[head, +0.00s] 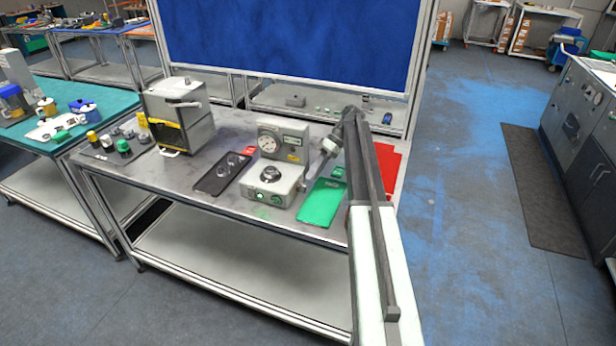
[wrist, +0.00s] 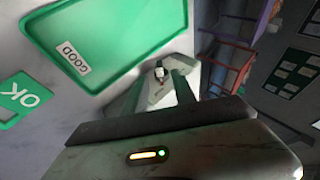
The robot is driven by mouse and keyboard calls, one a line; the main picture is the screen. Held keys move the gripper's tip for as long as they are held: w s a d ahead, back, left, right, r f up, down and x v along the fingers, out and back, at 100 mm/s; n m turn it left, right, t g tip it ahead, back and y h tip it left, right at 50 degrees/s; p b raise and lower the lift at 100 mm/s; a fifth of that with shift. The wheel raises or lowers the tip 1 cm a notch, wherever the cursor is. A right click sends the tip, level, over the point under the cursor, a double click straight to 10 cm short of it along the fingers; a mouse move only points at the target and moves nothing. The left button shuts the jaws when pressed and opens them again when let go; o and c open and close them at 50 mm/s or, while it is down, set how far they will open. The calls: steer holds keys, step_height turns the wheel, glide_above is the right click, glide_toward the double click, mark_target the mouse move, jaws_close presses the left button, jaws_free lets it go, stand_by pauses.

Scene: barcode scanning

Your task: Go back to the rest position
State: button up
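My gripper (head: 322,160) is at the end of my arm, which reaches over the right part of the grey workbench (head: 225,125). It hangs tilted downward above the far end of the green tray (head: 320,205), to the right of the grey dial instrument (head: 272,182). In the wrist view, the two fingers of my gripper (wrist: 160,92) stand apart, with a gap between them. A small pale and dark object (wrist: 159,74) shows near the fingertips; I cannot tell what it is, and I see no grip on it. The green tray (wrist: 125,35), labelled GOOD, looks empty.
A green OK plate (wrist: 22,98) lies beside the green tray. A red tray (head: 390,160) is partly behind my arm. A black tray (head: 210,182) with small parts and a box-shaped machine (head: 180,115) stand left.

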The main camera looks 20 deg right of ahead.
steer(key=p+v, duration=0.1)
steer(key=v, duration=0.2)
steer(key=shift+d, duration=0.1)
